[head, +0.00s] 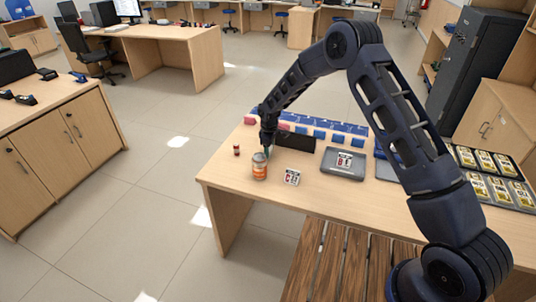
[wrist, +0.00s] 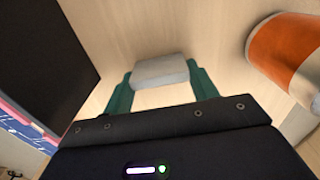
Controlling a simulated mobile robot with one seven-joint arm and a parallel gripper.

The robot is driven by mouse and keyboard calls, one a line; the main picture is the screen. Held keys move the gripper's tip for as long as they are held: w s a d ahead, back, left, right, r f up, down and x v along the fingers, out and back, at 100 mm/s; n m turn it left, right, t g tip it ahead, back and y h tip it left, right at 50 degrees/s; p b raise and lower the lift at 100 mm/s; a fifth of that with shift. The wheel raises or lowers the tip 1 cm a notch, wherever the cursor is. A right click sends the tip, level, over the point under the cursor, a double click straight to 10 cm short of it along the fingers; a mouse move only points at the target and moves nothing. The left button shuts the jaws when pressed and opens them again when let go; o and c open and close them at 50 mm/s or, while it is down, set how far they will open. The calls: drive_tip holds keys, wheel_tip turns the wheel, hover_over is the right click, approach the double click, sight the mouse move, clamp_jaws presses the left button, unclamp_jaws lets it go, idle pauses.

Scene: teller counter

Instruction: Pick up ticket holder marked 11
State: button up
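My gripper (head: 268,148) is low over the near left part of the counter, between the black panel and the orange can. In the wrist view its green fingers (wrist: 160,80) lie against both ends of a light grey block (wrist: 160,70), with no gap visible. No marking shows on this block, so I cannot read an 11. In the head view the block is hidden by my gripper. A white ticket holder with red and black marks (head: 292,176) stands right of the can. Another marked holder (head: 345,159) is on a dark grey tray (head: 328,168).
The orange can (head: 260,167) stands close to my gripper; it also shows in the wrist view (wrist: 285,55). The black panel (head: 300,142) is close on the other side. A small red bottle (head: 236,150) is to the left. The counter's front left is clear.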

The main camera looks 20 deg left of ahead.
drive_tip(key=c, duration=0.3)
